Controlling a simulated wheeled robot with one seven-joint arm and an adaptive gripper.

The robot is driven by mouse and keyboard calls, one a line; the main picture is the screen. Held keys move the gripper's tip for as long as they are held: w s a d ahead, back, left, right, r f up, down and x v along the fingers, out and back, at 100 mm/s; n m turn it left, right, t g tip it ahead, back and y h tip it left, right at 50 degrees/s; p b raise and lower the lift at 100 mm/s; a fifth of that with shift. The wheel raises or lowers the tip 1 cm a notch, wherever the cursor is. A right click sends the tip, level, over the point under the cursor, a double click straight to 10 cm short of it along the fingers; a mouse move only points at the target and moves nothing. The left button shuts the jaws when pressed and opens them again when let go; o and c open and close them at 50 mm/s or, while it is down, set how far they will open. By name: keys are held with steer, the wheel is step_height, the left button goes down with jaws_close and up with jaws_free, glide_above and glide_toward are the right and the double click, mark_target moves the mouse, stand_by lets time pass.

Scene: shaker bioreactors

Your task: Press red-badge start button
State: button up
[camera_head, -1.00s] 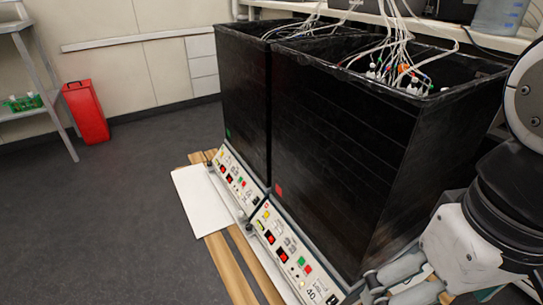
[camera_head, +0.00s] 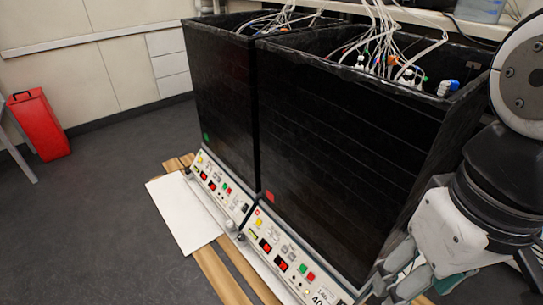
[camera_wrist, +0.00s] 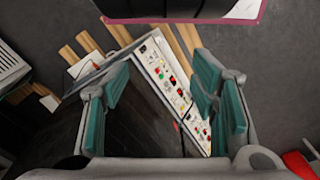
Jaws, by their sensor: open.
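Two tall black shaker boxes stand side by side. The near box (camera_head: 340,150) has a red badge (camera_head: 269,196) at its lower left corner, and the far box (camera_head: 222,90) has a green badge (camera_head: 206,137). The red-badge box's sloped control panel (camera_head: 275,250) carries a green button (camera_head: 303,268) beside a red one (camera_head: 311,277). Which is start is too small to read. My gripper (camera_head: 398,272) is right of this panel, apart from its buttons. In the wrist view its teal fingers (camera_wrist: 160,95) are spread and empty, with both panels beyond them.
The far box has a similar panel (camera_head: 222,187). A white board (camera_head: 185,213) and wooden slats (camera_head: 217,275) lie in front. Tubes (camera_head: 385,35) rise from the box tops. A red bin (camera_head: 38,125) stands at left. The grey floor between is clear.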

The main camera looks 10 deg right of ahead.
jaws_close()
stand_by(1.1)
